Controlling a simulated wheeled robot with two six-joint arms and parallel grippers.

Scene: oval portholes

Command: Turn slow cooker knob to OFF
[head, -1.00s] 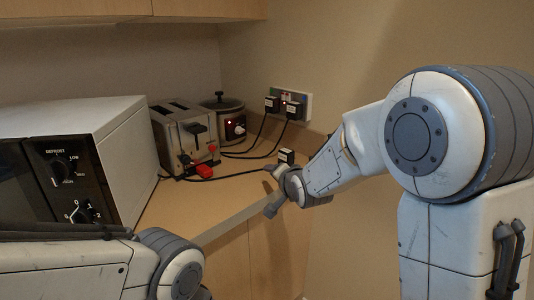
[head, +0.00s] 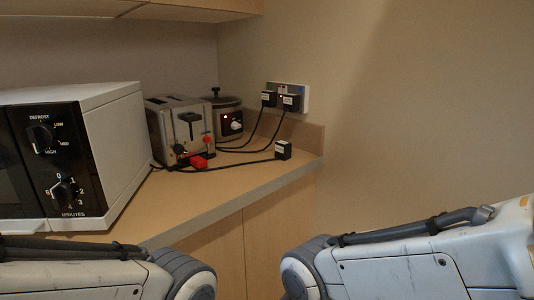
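The slow cooker (head: 228,103) stands at the back of the counter, partly hidden behind the toaster. Its pale knob (head: 236,126) is on the front panel, with a small red light (head: 226,117) lit beside it. The knob's setting is too small to read. My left arm crosses the lower left and my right arm the lower right of the head view. Both grippers are out of view, and nothing of mine touches the cooker.
A steel toaster (head: 166,121) stands left of the cooker, with a red object (head: 198,162) at its front. A microwave (head: 115,150) fills the left. Two plugs sit in the wall socket (head: 303,98). A loose black plug (head: 283,150) rests near the counter's right end. Cables cross the counter.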

